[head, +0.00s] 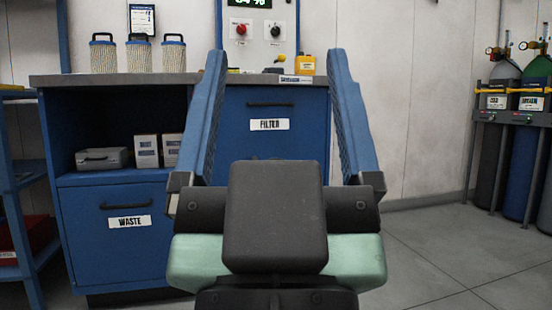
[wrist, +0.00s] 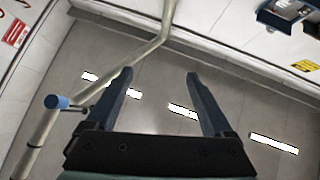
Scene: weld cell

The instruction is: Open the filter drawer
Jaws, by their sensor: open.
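The filter drawer (head: 300,150) is a blue front under the right part of the workbench in the head view. It carries a white label reading FILTER (head: 269,125) and a dark bar handle (head: 271,104) near its top. It looks shut. My gripper (head: 277,62) is raised in front of the bench, its two blue fingers wide apart on either side of the handle and label in the picture. Nothing is between the fingers. In the wrist view my gripper (wrist: 158,82) is open too, over floor and pipes; the drawer does not show there.
A second blue drawer marked WASTE (head: 85,240) is at lower left, below an open shelf with boxes (head: 147,150). Filter cartridges (head: 137,55) and a yellow bottle (head: 306,63) stand on the grey worktop (head: 110,80). Gas cylinders (head: 515,165) stand at right. Floor (head: 430,250) at right is clear.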

